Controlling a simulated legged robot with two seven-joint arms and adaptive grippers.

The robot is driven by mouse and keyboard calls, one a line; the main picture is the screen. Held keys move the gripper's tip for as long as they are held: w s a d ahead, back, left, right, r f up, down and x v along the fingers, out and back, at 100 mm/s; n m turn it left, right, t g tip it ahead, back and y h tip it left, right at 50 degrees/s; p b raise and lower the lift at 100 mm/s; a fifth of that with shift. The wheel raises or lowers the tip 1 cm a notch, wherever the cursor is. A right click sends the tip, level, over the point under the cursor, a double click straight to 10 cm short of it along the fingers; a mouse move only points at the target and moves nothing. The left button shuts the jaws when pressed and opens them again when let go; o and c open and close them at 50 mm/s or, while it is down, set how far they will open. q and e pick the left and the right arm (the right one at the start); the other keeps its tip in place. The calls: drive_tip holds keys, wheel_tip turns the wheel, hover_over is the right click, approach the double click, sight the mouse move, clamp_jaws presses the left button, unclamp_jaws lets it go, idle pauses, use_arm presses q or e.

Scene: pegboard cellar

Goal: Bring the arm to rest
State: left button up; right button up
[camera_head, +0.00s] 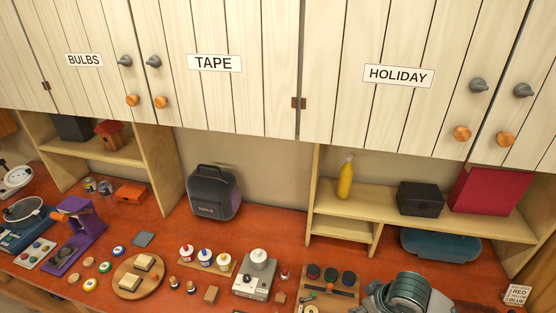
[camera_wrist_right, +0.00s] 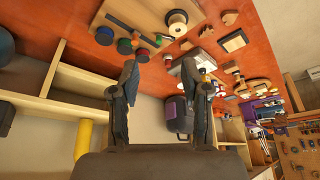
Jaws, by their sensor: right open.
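My right gripper (camera_wrist_right: 162,72) shows in the right wrist view with its two dark fingers spread wide apart. It is open, and nothing is held between the fingers. Beyond the fingers are the orange-red worktop, the dark tool bag and the shelf. In the head view part of my right arm (camera_head: 405,296) shows at the bottom right, in front of the worktop. The right fingers cannot be made out there. My left gripper is in neither view.
White cabinets labelled BULBS, TAPE and HOLIDAY (camera_head: 398,75) hang above the orange-red worktop (camera_head: 290,222). A dark tool bag (camera_head: 213,192) stands at the back. A shelf (camera_head: 370,200) bears a yellow bottle (camera_head: 346,179) and boxes. Several small items crowd the front.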

drive_tip(key=s+a+f+y, duration=0.1)
drive_tip(key=s+a+f, duration=0.15)
drive_tip(key=f, duration=0.35)
drive_tip(key=s+a+f, duration=0.2)
drive_tip(key=a+f, duration=0.2)
drive_tip(key=f, duration=0.2)
drive_tip(key=s+d+f+m+h, duration=0.3)
drive_tip(key=s+d+f+m, duration=0.15)
drive_tip(key=s+f, duration=0.75)
drive_tip(key=s+d+f+g+b, duration=0.1)
drive_tip(key=s+f+b, duration=0.15)
drive_tip(key=f, duration=1.45)
drive_tip(key=s+f+g+b, duration=0.1)
drive_tip(key=f+b, duration=0.3)
drive_tip(key=f, duration=1.3)
use_arm(q)
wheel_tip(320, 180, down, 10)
drive_tip(key=b, duration=0.3)
use_arm(e)
drive_tip(key=s+d+f+g, duration=0.1)
drive_tip(key=s+d+f, duration=0.2)
drive_tip(key=s+f, duration=1.4)
drive_tip(key=shift+f+n, duration=0.35)
